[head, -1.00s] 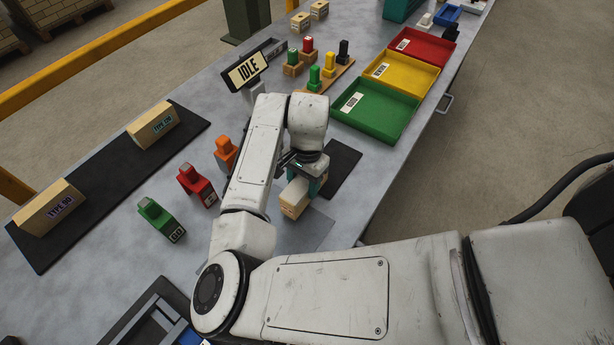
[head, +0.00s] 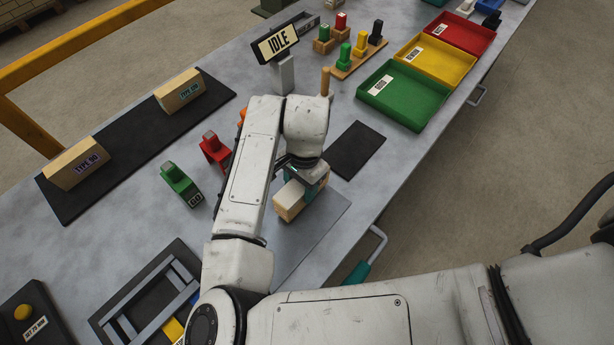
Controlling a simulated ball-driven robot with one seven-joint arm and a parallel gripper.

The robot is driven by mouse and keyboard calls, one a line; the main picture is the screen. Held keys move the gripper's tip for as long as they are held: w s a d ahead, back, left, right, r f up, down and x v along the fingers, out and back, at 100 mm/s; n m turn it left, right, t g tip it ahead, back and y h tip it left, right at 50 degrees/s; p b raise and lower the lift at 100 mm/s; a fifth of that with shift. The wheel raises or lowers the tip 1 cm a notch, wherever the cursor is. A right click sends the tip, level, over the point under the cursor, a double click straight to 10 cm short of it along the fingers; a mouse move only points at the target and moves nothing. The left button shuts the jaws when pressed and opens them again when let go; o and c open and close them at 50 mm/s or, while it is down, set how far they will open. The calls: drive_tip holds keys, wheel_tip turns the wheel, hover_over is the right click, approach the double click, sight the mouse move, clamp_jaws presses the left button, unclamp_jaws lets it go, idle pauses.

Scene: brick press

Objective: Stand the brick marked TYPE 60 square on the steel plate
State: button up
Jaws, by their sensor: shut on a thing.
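My gripper (head: 305,178) is shut on a pale tan brick (head: 288,206), seen from above and partly hidden by the gripper and arm. No marking on this brick is readable. The brick is over the far left part of the steel plate (head: 322,224), a flat grey sheet near the table's front edge. I cannot tell whether it touches the plate. On a black mat at the left stand a brick marked TYPE 90 (head: 76,166) and one that seems marked TYPE 120 (head: 179,92).
A green GO block (head: 181,184) and a red block (head: 215,152) stand left of my arm. A black pad (head: 357,150) lies beyond the plate. Green (head: 403,97), yellow (head: 436,62) and red trays line the right edge. An IDLE sign (head: 278,43) stands behind my arm.

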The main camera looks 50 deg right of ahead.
drive_tip(key=shift+a+f+b, duration=0.2)
drive_tip(key=shift+a+b, duration=0.4)
drive_tip(key=shift+a, duration=5.1)
drive_tip(key=shift+f, duration=0.75)
drive_tip(key=o, duration=1.1)
drive_tip(key=shift+c, duration=0.2)
drive_tip(key=shift+r, duration=0.1)
wheel_tip(320, 180, up, 10)
drive_tip(key=d+b, duration=0.1)
drive_tip(key=shift+d+r+b, duration=0.15)
drive_tip(key=shift+r+b, duration=0.1)
drive_tip(key=shift+b, duration=0.1)
